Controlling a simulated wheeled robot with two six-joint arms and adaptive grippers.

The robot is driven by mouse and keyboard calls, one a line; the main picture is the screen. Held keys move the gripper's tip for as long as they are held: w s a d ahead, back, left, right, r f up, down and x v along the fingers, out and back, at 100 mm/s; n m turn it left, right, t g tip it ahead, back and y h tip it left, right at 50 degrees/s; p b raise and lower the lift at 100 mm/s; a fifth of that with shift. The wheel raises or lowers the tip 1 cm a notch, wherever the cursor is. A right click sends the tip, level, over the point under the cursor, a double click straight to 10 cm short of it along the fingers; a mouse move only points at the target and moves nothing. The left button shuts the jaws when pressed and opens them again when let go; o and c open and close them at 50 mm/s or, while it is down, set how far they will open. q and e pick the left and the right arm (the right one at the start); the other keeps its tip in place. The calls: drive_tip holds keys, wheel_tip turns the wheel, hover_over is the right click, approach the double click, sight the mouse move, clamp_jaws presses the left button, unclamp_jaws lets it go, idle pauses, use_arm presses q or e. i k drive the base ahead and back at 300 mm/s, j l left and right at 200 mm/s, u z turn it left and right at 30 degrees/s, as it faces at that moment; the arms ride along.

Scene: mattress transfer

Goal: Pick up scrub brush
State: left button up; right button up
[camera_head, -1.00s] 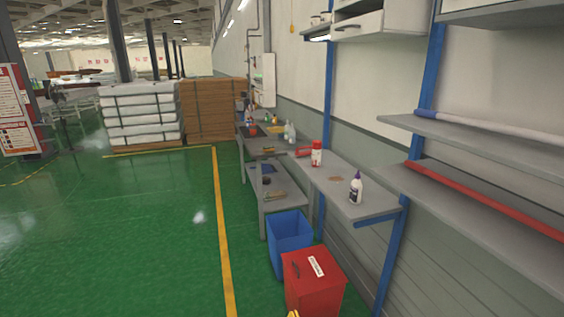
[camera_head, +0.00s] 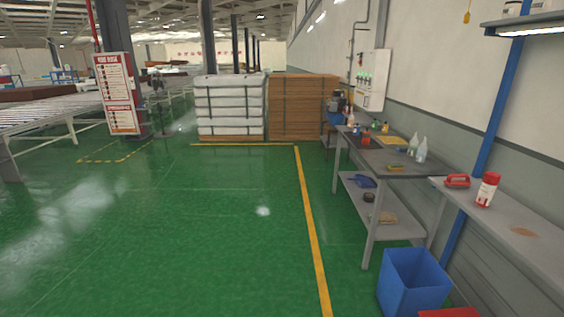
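A small red object with a handle (camera_head: 457,181), which looks like the scrub brush, lies on the grey wall shelf (camera_head: 510,215) at the right. It is just left of an upright red and white canister (camera_head: 487,189). A small yellowish block (camera_head: 395,168) lies on the front part of the grey workbench (camera_head: 420,168); it is too small to tell what it is. Neither of my grippers shows in the head view.
A blue bin (camera_head: 412,282) stands on the floor below the shelf, with a red box top (camera_head: 450,313) at the bottom edge. Spray bottles (camera_head: 422,149) stand on the bench; a blue dustpan (camera_head: 361,180) lies on its lower shelf. Green floor (camera_head: 200,230) to the left is clear.

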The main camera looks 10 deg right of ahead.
sight(449, 182)
drive_tip(key=i+z, duration=0.35)
drive_tip(key=i+j+z, duration=0.15)
drive_tip(key=i+z, duration=0.15)
drive_tip(key=i, duration=0.2)
drive_tip(key=i+j+z, duration=0.2)
drive_tip(key=i+z, duration=0.15)
drive_tip(key=i+j+z, duration=0.35)
drive_tip(key=i, duration=0.1)
